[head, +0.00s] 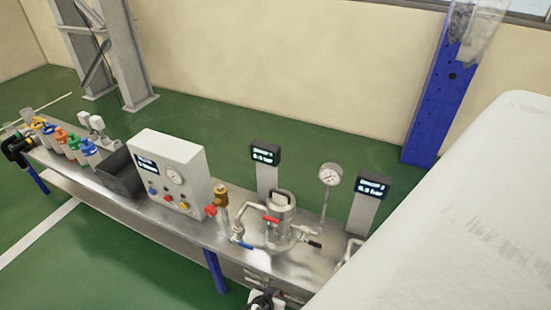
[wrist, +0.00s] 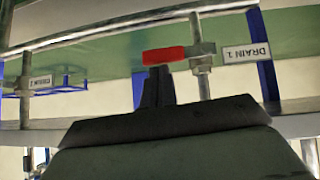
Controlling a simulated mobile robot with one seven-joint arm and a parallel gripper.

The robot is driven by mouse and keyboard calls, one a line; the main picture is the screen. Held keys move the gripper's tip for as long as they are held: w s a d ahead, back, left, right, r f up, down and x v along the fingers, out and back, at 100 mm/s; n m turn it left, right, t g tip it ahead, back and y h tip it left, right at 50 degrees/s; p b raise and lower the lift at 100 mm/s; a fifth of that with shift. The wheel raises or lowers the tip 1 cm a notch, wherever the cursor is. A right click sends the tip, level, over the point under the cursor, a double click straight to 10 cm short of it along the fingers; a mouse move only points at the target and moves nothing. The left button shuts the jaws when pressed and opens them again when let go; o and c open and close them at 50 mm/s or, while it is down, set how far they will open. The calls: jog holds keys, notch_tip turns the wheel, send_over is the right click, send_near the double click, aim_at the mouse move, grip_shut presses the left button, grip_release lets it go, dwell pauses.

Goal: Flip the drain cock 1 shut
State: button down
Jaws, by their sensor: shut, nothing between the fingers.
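The drain cock 1 shows in the wrist view as a metal valve body (wrist: 201,58) on a vertical pipe, with a red lever (wrist: 164,55) sticking out sideways to the left. The label DRAIN 1 (wrist: 246,53) hangs just right of it. My gripper (wrist: 157,75) is shut and empty, its fingertips right below the red lever; I cannot tell whether they touch it. In the head view, part of my gripper (head: 266,300) shows at the bottom, by the bench's front edge. The drain cock cannot be made out there.
A second drain label (wrist: 41,82) and pipe hang at left in the wrist view. Above, the metal bench (head: 125,206) carries a lidded vessel (head: 281,228), a control box (head: 168,172), a gauge (head: 331,174) and bottles (head: 72,146). Blue legs (wrist: 268,80) stand below the bench.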

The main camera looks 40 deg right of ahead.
jog(key=shift+r, duration=0.1)
jog(key=a+r+n+g+p, duration=0.1)
jog(key=a+r+g+p, duration=0.1)
jog(key=a+r+p, duration=0.65)
jog(key=w+a+r+n+t, duration=0.1)
jog(key=w+a+r+t, duration=0.1)
jog(key=w, duration=0.5)
jog(key=w+a+r+n+t+b, duration=0.1)
jog(key=w+a+r+t, duration=0.2)
jog(key=w+r, duration=0.3)
jog(key=w+a+r+n+t+y+b, duration=0.1)
jog(key=w+a+r+n+t, duration=0.1)
jog(key=w, duration=0.7)
notch_tip(320, 180, up, 2)
jog(key=a+t, duration=0.1)
jog(key=a, duration=0.1)
jog(key=shift+a+r, duration=0.25)
jog(key=shift+a, duration=0.15)
